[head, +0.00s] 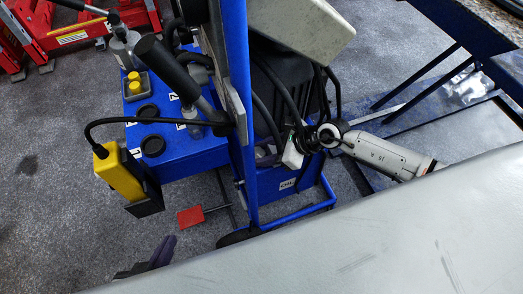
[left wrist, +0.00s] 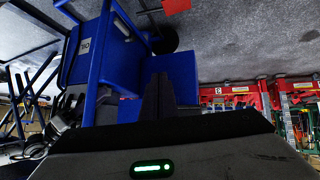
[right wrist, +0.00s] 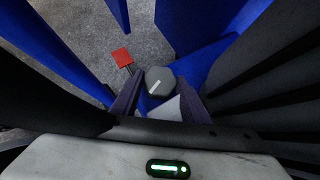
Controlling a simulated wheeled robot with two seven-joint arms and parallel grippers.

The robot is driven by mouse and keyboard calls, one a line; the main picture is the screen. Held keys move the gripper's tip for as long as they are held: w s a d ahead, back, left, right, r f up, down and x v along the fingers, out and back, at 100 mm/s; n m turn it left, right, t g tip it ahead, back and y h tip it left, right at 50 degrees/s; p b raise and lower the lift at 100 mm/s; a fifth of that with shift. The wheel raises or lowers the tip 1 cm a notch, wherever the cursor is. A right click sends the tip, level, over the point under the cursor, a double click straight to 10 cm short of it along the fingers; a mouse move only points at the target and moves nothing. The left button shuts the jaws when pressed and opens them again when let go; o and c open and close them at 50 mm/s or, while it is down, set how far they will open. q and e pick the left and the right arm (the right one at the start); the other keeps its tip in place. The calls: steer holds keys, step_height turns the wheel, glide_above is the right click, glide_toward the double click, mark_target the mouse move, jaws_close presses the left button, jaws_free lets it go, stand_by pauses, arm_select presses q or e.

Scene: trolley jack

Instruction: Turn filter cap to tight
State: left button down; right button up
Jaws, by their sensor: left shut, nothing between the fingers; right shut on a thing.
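A dark grey round cap (right wrist: 158,81) with a short white mark on its top shows in the right wrist view. My right gripper (right wrist: 160,97) is shut on it, with one finger on each side. I cannot read any tight mark around the cap. My left gripper (left wrist: 158,92) is shut and empty, with its dark fingers in front of a blue panel in the left wrist view. Its purple-grey fingers also show at the bottom left of the head view (head: 155,256), below the trolley. I cannot clearly make out my right gripper or the held cap in the head view.
The blue trolley (head: 185,160) has black round caps (head: 153,146) on top. A yellow-black box (head: 120,172) hangs on a cable at its left. A red pedal (head: 190,216) is low down. Red jacks (head: 75,35) stand behind.

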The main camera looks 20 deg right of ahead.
steer(key=shift+s+r+m+p, duration=0.1)
steer(key=shift+r+m+p, duration=0.3)
steer(key=shift+p, duration=0.85)
steer(key=m+p, duration=0.1)
steer(key=p, duration=0.2)
steer(key=m+t+h+p, duration=0.1)
steer(key=p, duration=0.3)
steer(key=m+t+h+p, duration=0.1)
steer(key=p, duration=0.2)
steer(key=shift+s+a+m, duration=0.2)
steer(key=shift+a+m, duration=0.15)
steer(key=shift+m, duration=0.05)
steer(key=p, duration=0.1)
steer(key=m+h+p, duration=0.1)
steer(key=p, duration=0.1)
steer(key=shift+f+t, duration=0.25)
steer(key=shift+t, duration=0.15)
arm_select(q)
step_height(320, 180, up, 10)
steer(key=a, duration=0.2)
steer(key=shift+s+f+g+y, duration=0.2)
steer(key=shift+s+g+y, duration=0.1)
steer(key=shift+s+y, duration=0.1)
arm_select(e)
steer(key=shift+f+m+h, duration=0.15)
steer(key=shift+m+h, duration=0.15)
arm_select(q)
steer(key=shift+a, duration=0.1)
